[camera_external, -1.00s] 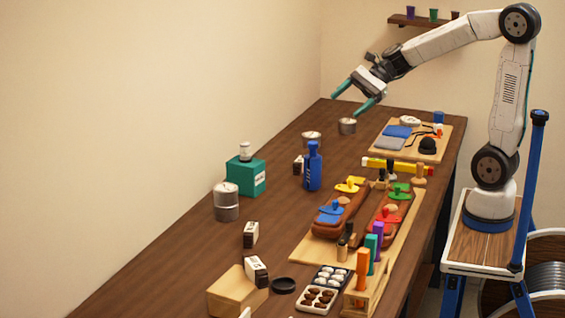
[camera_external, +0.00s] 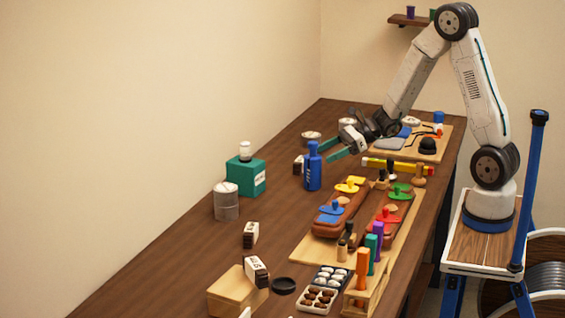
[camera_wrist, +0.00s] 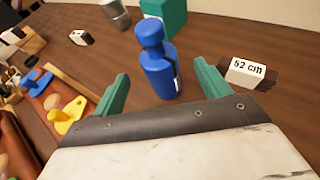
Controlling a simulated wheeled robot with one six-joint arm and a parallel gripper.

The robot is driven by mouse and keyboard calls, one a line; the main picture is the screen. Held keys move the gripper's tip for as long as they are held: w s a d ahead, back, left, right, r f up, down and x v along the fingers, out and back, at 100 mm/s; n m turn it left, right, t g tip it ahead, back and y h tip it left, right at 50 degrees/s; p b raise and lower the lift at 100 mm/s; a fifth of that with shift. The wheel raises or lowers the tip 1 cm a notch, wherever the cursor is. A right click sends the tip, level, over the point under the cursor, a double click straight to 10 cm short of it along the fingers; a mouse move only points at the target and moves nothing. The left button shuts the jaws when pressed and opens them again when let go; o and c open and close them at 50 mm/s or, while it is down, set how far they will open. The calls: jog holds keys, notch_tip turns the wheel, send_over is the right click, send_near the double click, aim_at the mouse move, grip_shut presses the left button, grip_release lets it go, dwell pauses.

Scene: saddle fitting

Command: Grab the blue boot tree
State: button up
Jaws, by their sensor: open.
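The blue boot tree (camera_external: 313,171) looks like an upright blue bottle shape with a rounded knob on top and pale lettering on its side. It stands on the brown table. In the wrist view the boot tree (camera_wrist: 158,68) shows ahead, framed between the two teal fingers, with a dark slot on its right side. My gripper (camera_external: 335,149) is open and empty, just right of its upper part in the external view. In the wrist view the fingers of my gripper (camera_wrist: 160,85) appear apart from it. Whether it reaches between the fingertips I cannot tell.
A block marked "52 cm" (camera_wrist: 246,73) stands beside the boot tree. A teal box (camera_external: 245,178) and a metal can (camera_external: 226,203) are to its left. Brown saddle-like pieces with yellow (camera_external: 349,185) and blue (camera_external: 330,214) parts lie nearer.

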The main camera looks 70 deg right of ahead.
aim_at(307, 163)
jog(key=x, duration=0.8)
jog(key=shift+f, duration=0.1)
jog(key=c, duration=1.2)
